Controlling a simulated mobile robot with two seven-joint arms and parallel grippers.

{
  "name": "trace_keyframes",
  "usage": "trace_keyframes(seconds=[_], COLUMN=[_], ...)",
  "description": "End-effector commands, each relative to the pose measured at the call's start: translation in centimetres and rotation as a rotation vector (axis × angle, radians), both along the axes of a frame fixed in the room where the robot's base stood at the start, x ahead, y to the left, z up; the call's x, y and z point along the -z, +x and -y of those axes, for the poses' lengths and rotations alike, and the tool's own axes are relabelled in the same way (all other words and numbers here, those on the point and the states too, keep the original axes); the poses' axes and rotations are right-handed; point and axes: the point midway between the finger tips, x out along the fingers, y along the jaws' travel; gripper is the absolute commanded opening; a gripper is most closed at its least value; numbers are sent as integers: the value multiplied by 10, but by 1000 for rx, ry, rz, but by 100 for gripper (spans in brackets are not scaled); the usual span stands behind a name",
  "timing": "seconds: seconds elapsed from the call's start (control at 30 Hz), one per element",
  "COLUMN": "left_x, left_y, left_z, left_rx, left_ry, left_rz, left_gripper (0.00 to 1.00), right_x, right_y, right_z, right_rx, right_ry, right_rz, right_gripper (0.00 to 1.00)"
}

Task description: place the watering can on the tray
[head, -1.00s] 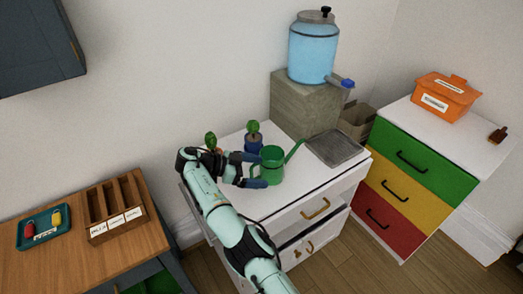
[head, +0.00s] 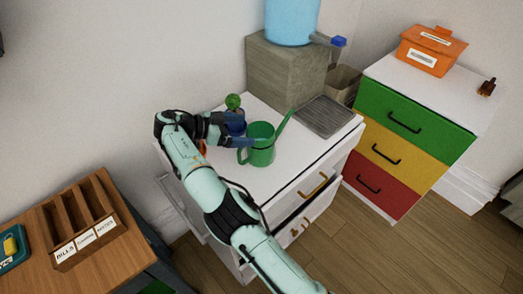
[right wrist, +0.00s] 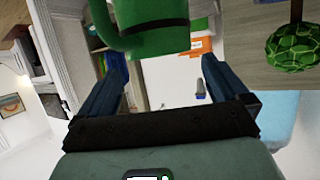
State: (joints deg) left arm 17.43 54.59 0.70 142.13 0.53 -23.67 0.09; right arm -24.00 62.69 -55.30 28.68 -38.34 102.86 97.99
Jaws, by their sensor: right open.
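The green watering can (head: 263,153) stands upright on the white cabinet top, its spout pointing up and right. The grey tray (head: 324,115) lies empty on the same top, right of and behind the can. My right gripper (head: 240,137) is open at the can's handle side, its dark blue fingers close to the handle. In the right wrist view the can (right wrist: 155,38) fills the upper middle, beyond and above the spread fingers (right wrist: 165,80). I cannot tell whether a finger touches it. My left gripper is not in view.
A plant in a blue pot (head: 235,124) stands close behind my right gripper. A grey block (head: 284,75) bears a blue water dispenser (head: 291,20) behind the tray. The cabinet top (head: 285,180) is clear in front of the can. A drawer chest (head: 405,120) stands at right.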

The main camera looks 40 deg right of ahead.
Motion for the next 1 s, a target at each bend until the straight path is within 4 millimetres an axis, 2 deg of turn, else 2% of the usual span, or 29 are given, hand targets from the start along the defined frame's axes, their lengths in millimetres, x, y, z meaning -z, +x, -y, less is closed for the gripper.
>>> trace_keyframes(seconds=[0.13,0.47,0.7,1.0], left_x=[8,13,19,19], left_y=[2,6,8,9], left_z=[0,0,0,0], left_rx=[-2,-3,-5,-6], left_ry=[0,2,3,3], left_rz=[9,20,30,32], left_gripper=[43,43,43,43], right_x=[8,16,31,33], right_y=[-5,-12,-22,-23], right_z=[16,34,62,68], right_rx=[2,2,2,-1], right_ry=[0,0,0,0], right_rz=[-1,-1,-1,0], right_gripper=[100,100,100,100])
